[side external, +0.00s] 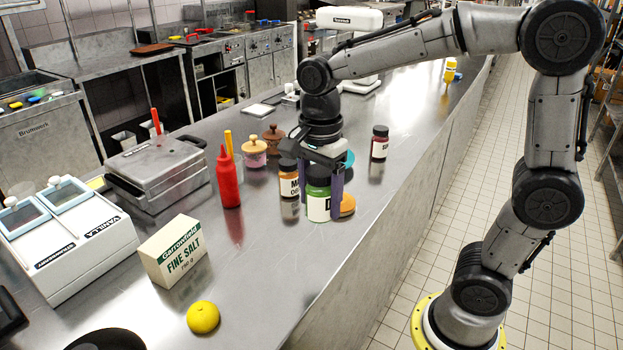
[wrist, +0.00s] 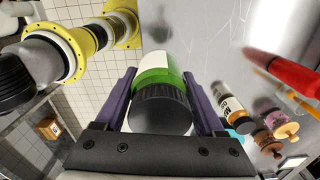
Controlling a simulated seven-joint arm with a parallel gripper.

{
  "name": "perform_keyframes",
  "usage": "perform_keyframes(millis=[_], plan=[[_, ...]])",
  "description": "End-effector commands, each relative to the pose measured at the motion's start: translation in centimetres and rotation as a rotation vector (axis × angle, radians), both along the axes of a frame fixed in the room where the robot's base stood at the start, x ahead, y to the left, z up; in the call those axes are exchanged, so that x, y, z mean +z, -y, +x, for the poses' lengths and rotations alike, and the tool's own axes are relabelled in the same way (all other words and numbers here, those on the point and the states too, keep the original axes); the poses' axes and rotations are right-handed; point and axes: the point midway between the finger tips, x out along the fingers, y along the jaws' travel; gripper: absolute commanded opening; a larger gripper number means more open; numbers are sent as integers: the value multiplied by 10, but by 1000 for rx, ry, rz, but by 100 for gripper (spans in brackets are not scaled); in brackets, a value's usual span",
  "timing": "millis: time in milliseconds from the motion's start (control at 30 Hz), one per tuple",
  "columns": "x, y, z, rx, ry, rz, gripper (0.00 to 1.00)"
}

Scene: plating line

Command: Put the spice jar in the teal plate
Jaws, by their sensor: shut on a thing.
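A green jar (side external: 318,206) with a dark lid and a white label is between the purple fingers of my gripper (side external: 320,200), which is shut on it. The jar is upright; I cannot tell whether its base touches the counter. In the wrist view the jar (wrist: 158,82) sits between the fingertips of my gripper (wrist: 159,78), its dark lid facing the camera. A teal thing (side external: 348,159), perhaps the teal plate, shows only partly behind my gripper. A teal sliver (wrist: 236,134) also shows beside the right finger in the wrist view.
An orange-labelled jar (side external: 289,178) stands close left of the held jar, an orange round thing (side external: 347,205) close right. A dark-lidded jar (side external: 380,143) stands farther back. A red bottle (side external: 228,180), salt box (side external: 174,252) and lemon (side external: 203,317) are left.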

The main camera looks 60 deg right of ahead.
Motion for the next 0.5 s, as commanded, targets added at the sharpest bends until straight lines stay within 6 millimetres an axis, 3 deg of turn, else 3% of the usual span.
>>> perform_keyframes(millis=[167, 233, 367, 500], plan=[[15, 3, 11, 149, 16, 0, 0], [22, 16, 23, 192, 22, 0, 0], [33, 52, 46, 230, 27, -4, 0], [40, 103, 63, 220, 29, -7, 0]])
